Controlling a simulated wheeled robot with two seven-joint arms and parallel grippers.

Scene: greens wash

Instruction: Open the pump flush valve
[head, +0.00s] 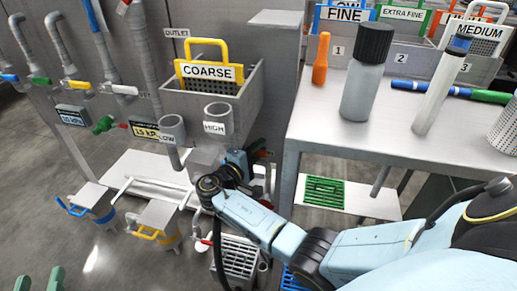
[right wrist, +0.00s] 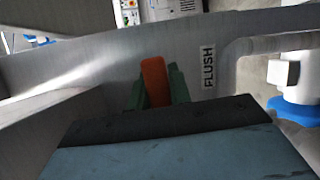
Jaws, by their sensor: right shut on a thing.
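In the right wrist view an orange valve handle (right wrist: 153,80) stands close to a black-on-white FLUSH label (right wrist: 208,68) on a grey metal surface. The green fingers of my right gripper (right wrist: 160,92) lie around the handle and are shut on it. The handle's lower part and base are hidden by the gripper body. In the head view my right arm reaches down beside the pump stand, and its wrist hides the fingers and the valve. My left gripper (head: 41,276) shows only as two green fingertips, apart and empty, at the bottom left.
A grey bin with a COARSE sign (head: 209,71) and the LOW and HIGH pipes (head: 217,118) stand beyond my right wrist. A worktable (head: 318,122) with a bottle (head: 364,90) and tubes fills the right. Front-left floor is clear.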

